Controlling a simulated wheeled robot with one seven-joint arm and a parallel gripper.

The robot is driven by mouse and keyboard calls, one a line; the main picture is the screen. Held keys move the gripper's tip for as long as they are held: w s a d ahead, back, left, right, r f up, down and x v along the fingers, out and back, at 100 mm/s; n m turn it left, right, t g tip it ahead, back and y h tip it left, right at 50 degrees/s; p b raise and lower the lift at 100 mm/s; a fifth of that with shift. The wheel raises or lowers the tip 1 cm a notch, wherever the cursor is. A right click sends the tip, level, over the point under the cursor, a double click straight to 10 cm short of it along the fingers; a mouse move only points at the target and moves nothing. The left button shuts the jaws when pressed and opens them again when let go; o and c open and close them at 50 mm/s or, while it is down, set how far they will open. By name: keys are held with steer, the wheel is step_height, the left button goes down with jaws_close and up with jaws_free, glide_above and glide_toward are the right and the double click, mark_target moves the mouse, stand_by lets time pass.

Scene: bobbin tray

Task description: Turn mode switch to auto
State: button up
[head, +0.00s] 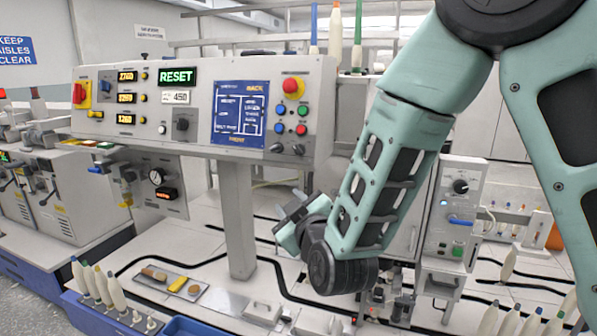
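The grey control panel (215,100) stands on a post at the left centre. It carries a black rotary knob (182,124), a blue-handled switch (105,86), and two small dark knobs (288,149) at its lower right. The labels are too small to read, so I cannot tell which is the mode switch or where it points. A grey box at the right also has a black knob (461,186). My gripper (287,208) is below the panel's right end, right of the post, apart from the knobs. Its finger gap is not clear; I see nothing held.
The panel also has a red emergency button (292,86), a red-and-yellow switch (81,94) and a blue screen (239,113). Below lie a small tray (168,280) and bobbins in a blue rack (100,315). My arm covers the centre right.

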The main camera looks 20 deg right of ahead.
steer(key=d+t+h+b, duration=0.2)
steer(key=d+t+h, duration=0.1)
steer(key=d, duration=0.1)
steer(key=p, duration=0.5)
glide_toward(298, 152)
steer(key=x, duration=0.9)
steer(key=shift+w, duration=0.2)
jaws_close()
